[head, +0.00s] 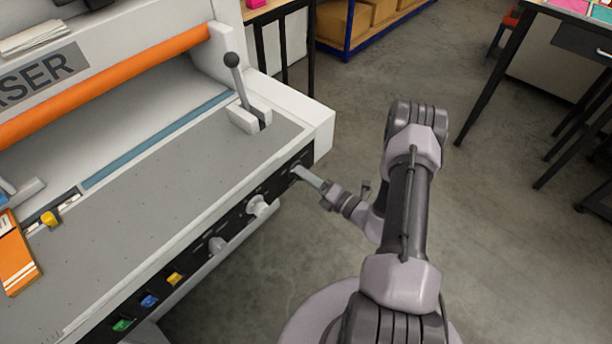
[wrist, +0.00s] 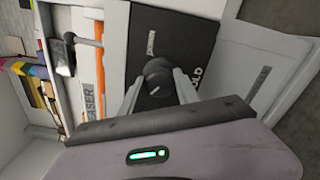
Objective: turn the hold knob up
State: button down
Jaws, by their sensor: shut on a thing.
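The hold knob (wrist: 157,78) is a dark round knob with a light pointer mark, on the machine's black front panel (wrist: 170,30). Part of the word "HOLD" shows beside it in the wrist view. My gripper (wrist: 160,92) is shut on the knob, with one finger on each side. In the head view my gripper (head: 302,174) reaches the right end of the panel, and the knob is hidden there by the fingers. The knob's exact setting is too small to read.
White knobs (head: 258,206) and coloured buttons, including a yellow one (head: 174,279), line the front panel to the left. A lever with a black ball (head: 232,60) stands on the machine's bed above.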

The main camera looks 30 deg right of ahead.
jog(key=shift+n, duration=0.6)
jog(key=c, duration=0.9)
grip_release()
jog(key=shift+s+d, duration=0.1)
jog(key=shift+s, duration=0.05)
jog(key=p+v, duration=0.3)
jog(key=v, duration=1.4)
jog(key=shift+p, duration=0.35)
